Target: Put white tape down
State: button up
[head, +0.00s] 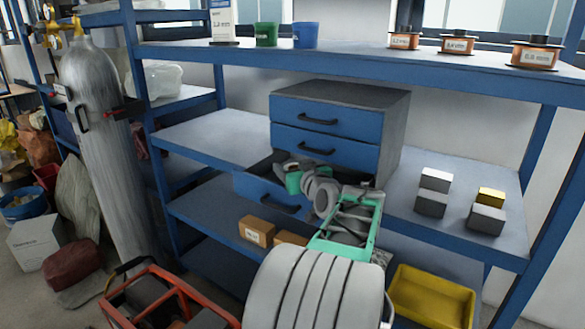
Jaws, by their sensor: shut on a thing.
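My gripper (289,169) is at the open bottom drawer (268,195) of the blue and grey drawer cabinet (340,125). It is small in the head view, and my own wrist and arm cover much of it. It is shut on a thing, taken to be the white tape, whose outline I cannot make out. I cannot tell whether the held thing touches the drawer. The two upper drawers are shut.
White and grey blocks (433,192) and a yellow-topped block (487,210) stand on the shelf to the right. Bare shelf (215,137) lies left of the cabinet. Spools (457,43) and cups (305,36) stand above. A yellow bin (432,297) sits below.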

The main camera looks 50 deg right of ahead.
jog(key=shift+f+b, duration=0.4)
jog(key=shift+f, duration=0.3)
jog(key=o, duration=1)
jog(key=shift+a+f, duration=0.1)
jog(key=o, duration=0.4)
jog(key=shift+f, duration=0.25)
jog(key=shift+r+p, duration=0.4)
jog(key=shift+r, duration=0.15)
jog(key=shift+s+r, duration=0.25)
jog(key=shift+s, duration=0.1)
jog(key=v, duration=1.1)
jog(key=shift+s+a+r, duration=0.1)
jog(key=shift+a+r, duration=0.05)
jog(key=shift+r, duration=0.15)
